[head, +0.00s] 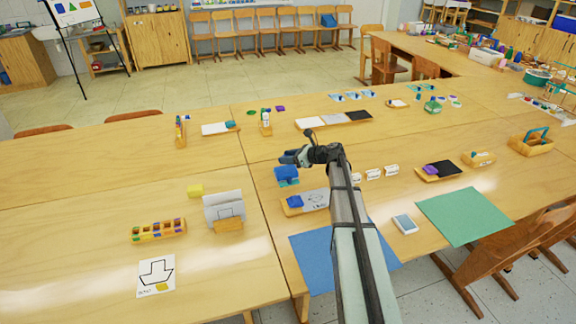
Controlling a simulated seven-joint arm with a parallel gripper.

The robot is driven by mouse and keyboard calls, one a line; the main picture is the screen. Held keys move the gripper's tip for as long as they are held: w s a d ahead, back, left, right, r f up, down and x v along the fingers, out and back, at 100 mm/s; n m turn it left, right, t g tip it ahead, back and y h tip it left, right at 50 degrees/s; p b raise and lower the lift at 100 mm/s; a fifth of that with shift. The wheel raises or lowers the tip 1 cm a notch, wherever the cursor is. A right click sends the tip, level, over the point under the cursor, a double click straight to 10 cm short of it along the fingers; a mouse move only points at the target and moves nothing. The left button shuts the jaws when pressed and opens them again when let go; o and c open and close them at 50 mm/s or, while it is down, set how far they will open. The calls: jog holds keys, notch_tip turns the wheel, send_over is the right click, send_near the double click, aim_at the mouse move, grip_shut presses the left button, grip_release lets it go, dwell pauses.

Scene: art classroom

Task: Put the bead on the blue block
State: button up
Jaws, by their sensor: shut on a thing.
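My gripper (290,158) is at the left end of my arm, over the middle of the table. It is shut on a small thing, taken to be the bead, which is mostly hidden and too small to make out. A blue block (286,172) stands on the table just below the fingertips, with a teal piece at its foot. I cannot tell whether the held thing touches the block. Another blue piece (295,201) lies on a wooden tray (290,211) nearer to me.
A blue sheet (312,262) and a green sheet (465,216) lie at the near edge. Small white cards (373,174) stand right of the gripper. The table beyond the gripper is partly clear.

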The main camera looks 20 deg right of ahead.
aim_at(288, 170)
jog(key=shift+f, duration=1.8)
jog(key=shift+f, duration=0.15)
jog(key=o, duration=1)
jog(key=shift+s+d+r, duration=0.1)
jog(key=shift+s+r, duration=0.05)
jog(key=shift+r, duration=0.05)
jog(key=v, duration=1.1)
jog(key=shift+s+d+r, duration=0.2)
